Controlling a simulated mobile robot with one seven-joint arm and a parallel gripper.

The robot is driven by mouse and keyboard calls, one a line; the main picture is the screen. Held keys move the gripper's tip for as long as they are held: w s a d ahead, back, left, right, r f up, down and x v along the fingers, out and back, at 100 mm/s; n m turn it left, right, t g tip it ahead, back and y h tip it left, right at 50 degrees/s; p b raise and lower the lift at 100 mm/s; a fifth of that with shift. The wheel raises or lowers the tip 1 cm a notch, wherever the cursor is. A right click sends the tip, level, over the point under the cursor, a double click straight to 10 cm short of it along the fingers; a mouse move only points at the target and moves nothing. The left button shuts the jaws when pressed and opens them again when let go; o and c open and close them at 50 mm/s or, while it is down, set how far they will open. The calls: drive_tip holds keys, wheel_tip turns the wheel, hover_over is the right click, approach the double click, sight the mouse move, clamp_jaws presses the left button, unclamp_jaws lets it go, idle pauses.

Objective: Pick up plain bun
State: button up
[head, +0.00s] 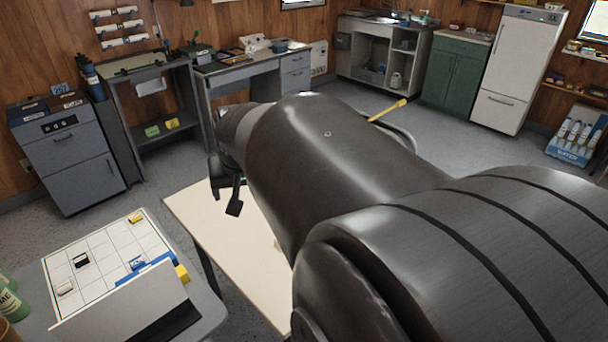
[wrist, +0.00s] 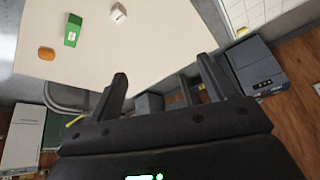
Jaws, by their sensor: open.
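A small orange-brown rounded thing (wrist: 46,53), likely the plain bun, lies on the cream table top (wrist: 100,60) at the left of the wrist view. It is too small to make out in detail. In the head view my own arm hides much of the table top (head: 222,225), and no bun shows there. My gripper (wrist: 163,72) is open and empty, with its two fingers apart. The bun is well off to the left of the fingers, not between them. In the head view my gripper (head: 227,190) is over the far side of the table.
A green carton (wrist: 72,29) and a white cube-like item (wrist: 118,12) lie near the bun. In the head view a white gridded board (head: 105,250) is on a grey table at lower left. Grey cabinets (head: 68,155) stand behind, with open floor between.

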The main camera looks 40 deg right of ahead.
drive_tip(key=w+d+f+m+g+h, duration=0.1)
drive_tip(key=d+f+m, duration=0.3)
drive_tip(key=d, duration=0.8)
drive_tip(key=w+d+f+m+g+h, duration=0.15)
drive_tip(key=d+f, duration=0.35)
drive_tip(key=d, duration=0.7)
drive_tip(key=s+d+f+m, duration=0.1)
drive_tip(key=s+d+f, duration=0.2)
drive_tip(key=d+f, duration=0.3)
drive_tip(key=s+d+f+m+g, duration=0.1)
drive_tip(key=s+d+f+m, duration=0.1)
drive_tip(key=d+f, duration=0.4)
drive_tip(key=s+d+f+m, duration=0.1)
drive_tip(key=s+d+f, duration=0.3)
drive_tip(key=d+f, duration=0.3)
drive_tip(key=shift+s+d+g, duration=0.15)
drive_tip(key=shift+d+g, duration=0.1)
drive_tip(key=shift+d, duration=1.2)
drive_tip(key=shift+x, duration=3.15)
drive_tip(key=shift+d+r, duration=0.1)
drive_tip(key=shift+d, duration=0.05)
drive_tip(key=c, duration=1.1)
